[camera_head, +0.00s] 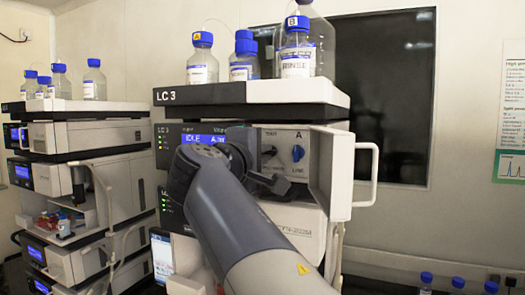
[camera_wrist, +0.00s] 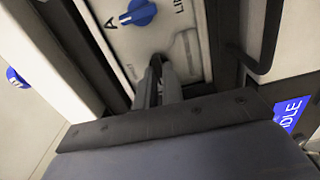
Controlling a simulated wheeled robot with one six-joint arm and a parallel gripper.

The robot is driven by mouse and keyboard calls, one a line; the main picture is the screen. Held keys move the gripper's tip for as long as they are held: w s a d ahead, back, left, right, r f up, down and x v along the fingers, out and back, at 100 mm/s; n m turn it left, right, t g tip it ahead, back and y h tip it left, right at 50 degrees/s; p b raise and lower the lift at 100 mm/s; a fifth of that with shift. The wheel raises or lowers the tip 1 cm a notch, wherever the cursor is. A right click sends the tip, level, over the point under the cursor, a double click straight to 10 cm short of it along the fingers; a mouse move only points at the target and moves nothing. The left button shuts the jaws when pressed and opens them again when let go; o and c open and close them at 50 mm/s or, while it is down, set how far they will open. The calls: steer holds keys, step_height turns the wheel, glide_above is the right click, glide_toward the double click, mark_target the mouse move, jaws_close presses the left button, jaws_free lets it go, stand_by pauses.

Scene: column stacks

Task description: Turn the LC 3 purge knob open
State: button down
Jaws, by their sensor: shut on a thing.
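The LC 3 stack (camera_head: 200,94) stands in the middle of the head view. Its upper module has an open front, showing a pale panel (camera_head: 312,138) with a blue selector knob (camera_head: 298,153) marked A and LINE. The blue knob also shows in the wrist view (camera_wrist: 138,13). A dark knob (camera_head: 268,151), which I take as the purge knob, sits left of it. In the wrist view my gripper (camera_wrist: 160,68) reaches to the panel, its narrow fingers shut on this dark knob, which they mostly hide. The knob's turn angle cannot be told.
An open white door (camera_head: 334,175) with a handle (camera_head: 368,175) stands right of the panel, close to my gripper. Bottles (camera_head: 202,62) stand on top of the stack. A lit display (camera_head: 205,139) reads IDLE. Another stack (camera_head: 95,140) stands at left.

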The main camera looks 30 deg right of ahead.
stand_by(0.5)
steer(key=c, duration=1.5)
jaws_free()
steer(key=shift+c, duration=0.2)
steer(key=b+v, duration=0.3)
steer(key=v, duration=0.8)
steer(key=shift+w+d, duration=0.1)
steer(key=shift+d, duration=0.05)
steer(key=p+x, duration=0.3)
steer(key=x, duration=0.7)
steer(key=shift+w+d, duration=0.2)
steer(key=shift+d, duration=0.05)
steer(key=shift+a, duration=0.1)
